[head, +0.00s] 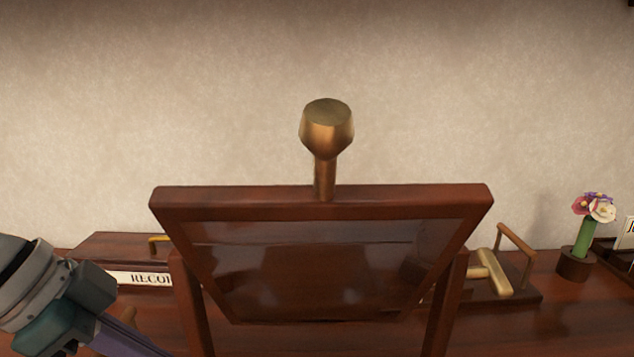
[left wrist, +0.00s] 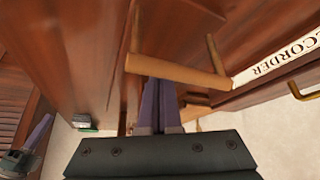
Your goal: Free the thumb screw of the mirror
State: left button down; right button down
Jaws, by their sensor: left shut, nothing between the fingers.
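The mirror (head: 320,193), a dark wooden frame with reflecting glass, stands tilted between two posts in the middle of the head view. A brass faceted knob on a stem (head: 326,130) rises from its top edge; whether it is the thumb screw I cannot tell. My left gripper (left wrist: 158,85) is shut and empty, its purple fingers together at a wooden bar handle (left wrist: 175,72); contact is unclear. In the head view its hand is low at the left, left of the mirror, with fingertips cut off. What looks like my right gripper (left wrist: 40,132) shows small in the left wrist view.
A wooden box labelled RECORDER (head: 140,280) lies behind the mirror at left. A pale T-shaped piece (head: 490,272) and a wooden handle (head: 516,242) are at right. A flower vase (head: 577,260) stands farther right. Bare desk lies at the lower right.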

pick_arm(q)
jog(key=shift+f+b, duration=0.75)
jog(key=shift+f, duration=0.3)
pick_arm(e)
jog(key=shift+f, duration=0.75)
pick_arm(q)
jog(key=shift+a+f, duration=0.1)
dwell(0.8)
pick_arm(e)
jog(key=c, duration=1.6)
grip_release()
